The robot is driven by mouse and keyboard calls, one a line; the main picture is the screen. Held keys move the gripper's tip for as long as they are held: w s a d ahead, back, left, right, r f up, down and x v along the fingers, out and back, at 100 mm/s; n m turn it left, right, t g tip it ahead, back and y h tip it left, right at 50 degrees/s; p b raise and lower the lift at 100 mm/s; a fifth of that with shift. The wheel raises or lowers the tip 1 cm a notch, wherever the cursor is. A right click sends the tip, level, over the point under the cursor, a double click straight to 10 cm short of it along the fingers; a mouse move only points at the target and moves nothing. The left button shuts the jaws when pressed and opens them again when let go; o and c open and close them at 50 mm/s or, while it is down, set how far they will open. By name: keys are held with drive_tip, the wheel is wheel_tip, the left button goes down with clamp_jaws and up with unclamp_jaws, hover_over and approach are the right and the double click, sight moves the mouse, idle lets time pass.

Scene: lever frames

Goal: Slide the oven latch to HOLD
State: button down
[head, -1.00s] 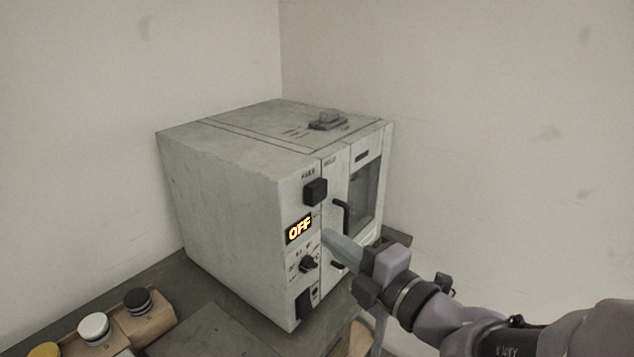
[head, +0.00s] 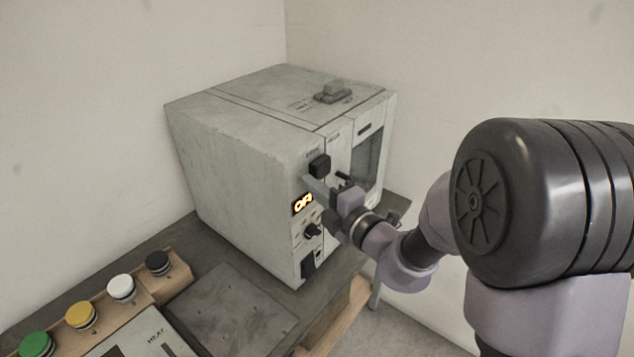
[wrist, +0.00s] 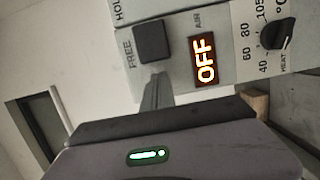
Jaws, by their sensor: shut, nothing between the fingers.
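The oven (head: 235,150) is a pale grey box on the bench. Its latch is a black square knob (head: 319,165) high on the front panel. The wrist view shows the knob (wrist: 153,41) beside the word FREE, with HOLD partly cut off farther along the panel. My gripper (head: 318,190) is shut and empty, just below the knob in the head view. In the wrist view its fingertips (wrist: 158,82) point at the knob's edge; I cannot tell whether they touch. The fingers partly cover the OFF display (head: 302,204) in the head view.
A dial (wrist: 277,33) sits beyond the display. The door handle (head: 343,177) is close to my gripper's right side. A button box with green (head: 36,344), yellow, white and black buttons stands front left. A grey plate (head: 232,309) lies before the oven.

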sight(323, 170)
drive_tip(key=shift+w+d, duration=0.4)
drive_tip(key=shift+w, duration=0.05)
drive_tip(key=shift+w+d+r, duration=0.1)
drive_tip(key=w+d+p, duration=0.2)
drive_tip(key=w, duration=0.1)
drive_tip(key=shift+d, duration=0.2)
drive_tip(key=shift+a, duration=0.1)
